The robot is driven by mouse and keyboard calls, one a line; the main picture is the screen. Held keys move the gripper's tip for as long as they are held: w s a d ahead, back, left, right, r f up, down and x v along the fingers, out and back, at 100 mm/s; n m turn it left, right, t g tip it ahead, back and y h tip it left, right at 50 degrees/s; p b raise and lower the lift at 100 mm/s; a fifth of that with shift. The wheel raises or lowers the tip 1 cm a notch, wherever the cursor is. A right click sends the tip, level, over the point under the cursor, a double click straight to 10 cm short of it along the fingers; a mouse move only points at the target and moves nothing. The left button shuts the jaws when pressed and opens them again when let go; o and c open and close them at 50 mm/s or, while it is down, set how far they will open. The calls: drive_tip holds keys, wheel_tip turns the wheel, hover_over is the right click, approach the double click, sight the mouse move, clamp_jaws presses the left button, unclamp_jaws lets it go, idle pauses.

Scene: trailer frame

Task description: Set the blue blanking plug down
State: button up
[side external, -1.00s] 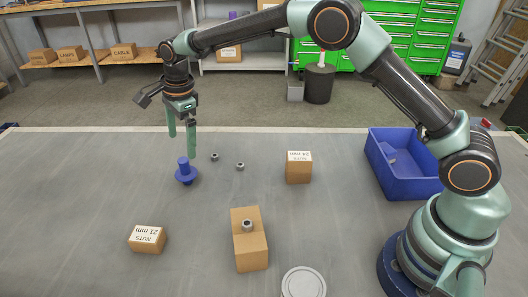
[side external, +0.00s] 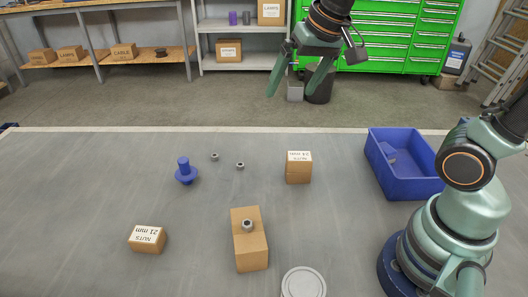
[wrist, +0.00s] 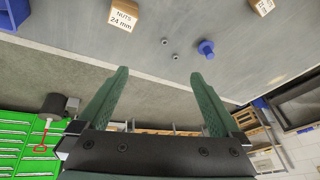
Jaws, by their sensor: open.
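Two small nuts (side external: 214,156) (side external: 240,166) lie right of the plug. A 24 mm nuts box (side external: 299,172), a 21 mm nuts box (side external: 147,239) and a brown block (side external: 250,252) bearing a nut stand on the table (side external: 80,190). A blue bin (side external: 408,184) stands at right.

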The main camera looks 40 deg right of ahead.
drive_tip(key=s+d+f+n, duration=0.2)
drive_tip(key=s+n, duration=0.2)
drive_tip(key=s, duration=0.2)
drive_tip(key=shift+s+d+f+t, duration=0.2)
drive_tip(key=shift+f+t, duration=0.1)
drive_tip(key=shift+t, duration=0.1)
idle(0.8)
